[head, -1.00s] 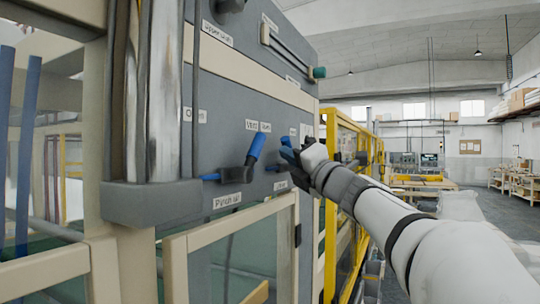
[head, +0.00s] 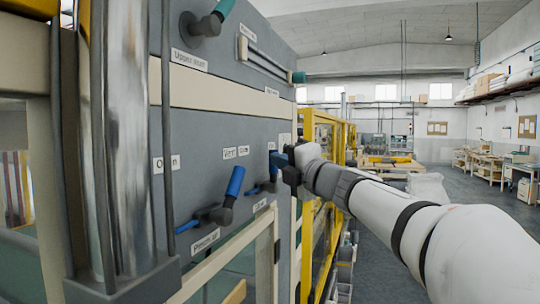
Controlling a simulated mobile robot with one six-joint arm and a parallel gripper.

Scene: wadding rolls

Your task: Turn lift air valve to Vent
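A grey panel holds two air valves side by side. The nearer valve has a raised blue lever (head: 234,182) tilted up to the right, above a label (head: 205,240) that seems to read "Pinch air". The farther valve (head: 266,187), seemingly the lift air valve, sits to its right above a small label (head: 260,205) too small to read. Its lever is largely hidden by my gripper.
A "Vent" label (head: 230,153) sits above the nearer valve. A green-handled valve (head: 207,20) is higher on the panel. A metal column (head: 130,130) stands at left. A beige frame (head: 228,255) crosses below the valves. Yellow guarding (head: 322,200) stands beyond the panel.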

